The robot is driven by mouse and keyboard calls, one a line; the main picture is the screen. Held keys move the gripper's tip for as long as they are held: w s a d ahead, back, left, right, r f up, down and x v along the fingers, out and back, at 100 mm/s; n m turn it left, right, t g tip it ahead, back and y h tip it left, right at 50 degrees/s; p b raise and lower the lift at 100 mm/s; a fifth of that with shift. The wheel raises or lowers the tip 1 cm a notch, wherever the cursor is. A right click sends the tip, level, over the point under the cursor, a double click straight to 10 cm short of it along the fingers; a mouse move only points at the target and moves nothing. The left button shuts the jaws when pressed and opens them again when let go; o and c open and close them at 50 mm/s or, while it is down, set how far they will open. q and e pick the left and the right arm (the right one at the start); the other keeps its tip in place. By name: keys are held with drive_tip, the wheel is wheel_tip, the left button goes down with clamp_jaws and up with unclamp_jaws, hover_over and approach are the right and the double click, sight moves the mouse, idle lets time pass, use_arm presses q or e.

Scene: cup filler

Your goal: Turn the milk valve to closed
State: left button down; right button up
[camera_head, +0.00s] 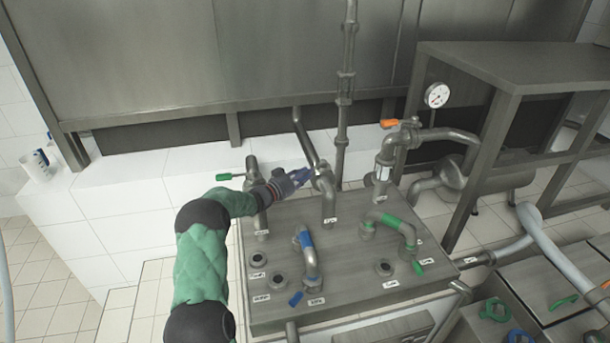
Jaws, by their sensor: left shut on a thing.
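My left gripper (299,177) reaches in from the left over the metal panel, its fingers at the middle valve pipe (326,190). It is shut on that valve's handle, which the fingers mostly hide. The handle's exact angle cannot be told. The valve labels are too small to read, so I cannot tell which one says milk. My right gripper is not in view.
Nearby are a green-handled valve (232,176), an orange-handled valve (389,123), a blue-banded pipe (307,250) and a green-banded pipe (390,222). A pressure gauge (437,95) stands behind at right, by a metal table (520,65).

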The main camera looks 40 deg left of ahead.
use_arm(q)
drive_tip(key=shift+f, duration=0.15)
drive_tip(key=c, duration=1)
unclamp_jaws()
drive_tip(key=shift+a, duration=0.15)
wheel_tip(320, 180, up, 9)
drive_tip(key=shift+r, duration=0.6)
drive_tip(key=shift+c, duration=0.4)
